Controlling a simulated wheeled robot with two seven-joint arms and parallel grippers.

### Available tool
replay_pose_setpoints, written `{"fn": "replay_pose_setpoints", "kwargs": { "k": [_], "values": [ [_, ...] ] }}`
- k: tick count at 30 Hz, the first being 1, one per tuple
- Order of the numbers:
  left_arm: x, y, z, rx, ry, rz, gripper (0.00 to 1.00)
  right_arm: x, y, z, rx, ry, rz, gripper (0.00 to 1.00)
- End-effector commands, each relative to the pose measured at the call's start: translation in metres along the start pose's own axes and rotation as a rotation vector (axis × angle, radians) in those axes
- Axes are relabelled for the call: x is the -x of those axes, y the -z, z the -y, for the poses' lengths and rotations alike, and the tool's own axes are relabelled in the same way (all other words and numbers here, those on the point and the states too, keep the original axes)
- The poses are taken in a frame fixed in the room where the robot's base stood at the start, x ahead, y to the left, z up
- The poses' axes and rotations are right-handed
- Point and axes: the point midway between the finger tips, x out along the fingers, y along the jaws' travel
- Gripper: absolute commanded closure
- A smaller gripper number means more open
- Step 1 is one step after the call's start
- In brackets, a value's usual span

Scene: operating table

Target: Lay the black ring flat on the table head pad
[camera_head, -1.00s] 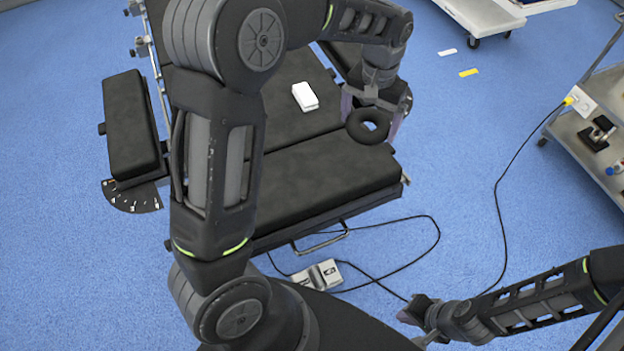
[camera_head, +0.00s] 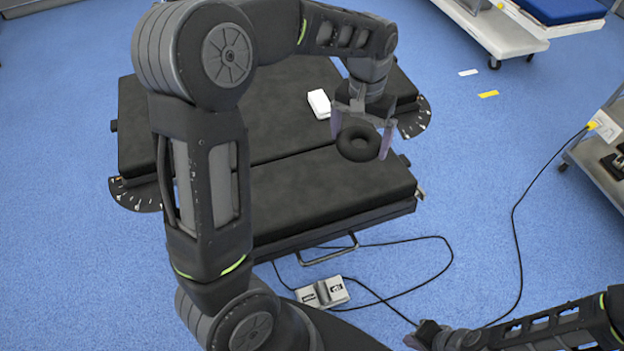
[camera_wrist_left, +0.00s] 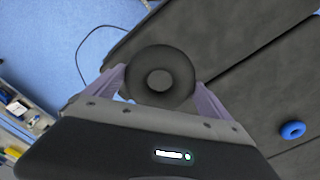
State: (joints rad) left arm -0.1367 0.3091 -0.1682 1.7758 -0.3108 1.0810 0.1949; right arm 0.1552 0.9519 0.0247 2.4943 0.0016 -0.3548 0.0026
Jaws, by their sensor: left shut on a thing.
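The black ring (camera_head: 358,144) is a thick round ring, held between the fingers of my left gripper (camera_head: 360,138) above the front part of the operating table. In the left wrist view the ring (camera_wrist_left: 160,81) sits between the two purple-grey fingers, its hole facing the camera. The table head pad (camera_head: 320,195) is the black front section of the table, below the ring in the head view, and its top is bare. My right gripper (camera_head: 422,335) is at the bottom edge, low over the floor side; its fingers are too small to judge.
A white box (camera_head: 319,103) lies on the table's middle pad. A blue ring (camera_wrist_left: 292,130) lies on black padding in the wrist view. A grey pedal (camera_head: 322,293) and black cable lie on the floor in front. A cart (camera_head: 600,150) stands at the right.

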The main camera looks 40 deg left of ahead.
Motion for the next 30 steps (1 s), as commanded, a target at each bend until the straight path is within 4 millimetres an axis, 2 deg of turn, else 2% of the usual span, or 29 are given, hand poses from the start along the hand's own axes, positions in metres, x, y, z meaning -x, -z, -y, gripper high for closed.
{"fn": "replay_pose_setpoints", "kwargs": {
  "k": [1,3,6,9,21,23,30],
  "values": [
    [-0.005,-0.012,0.02,0.03,-0.005,-0.004,0.53,-0.013,0.001,-0.005,0.001,0.001,-0.001,1.0],
    [-0.003,-0.029,0.041,0.059,-0.003,-0.006,0.53,-0.021,0.001,-0.007,0.002,0.002,-0.002,1.0],
    [0.0,-0.05,0.065,0.092,0.009,-0.01,0.53,-0.029,0.002,-0.01,0.003,0.004,-0.004,1.0],
    [0.003,-0.064,0.078,0.109,0.021,-0.01,0.53,-0.031,0.002,-0.011,0.003,0.004,-0.005,1.0],
    [0.003,-0.067,0.08,0.111,0.025,-0.007,0.53,-0.03,0.002,-0.01,0.004,0.005,-0.006,1.0],
    [-0.003,-0.067,0.08,0.111,0.025,-0.007,0.53,-0.029,0.002,-0.01,0.004,0.005,-0.006,1.0],
    [-0.045,-0.067,0.081,0.112,0.025,-0.005,0.53,-0.028,0.002,-0.009,0.003,0.005,-0.006,1.0]
  ]
}}
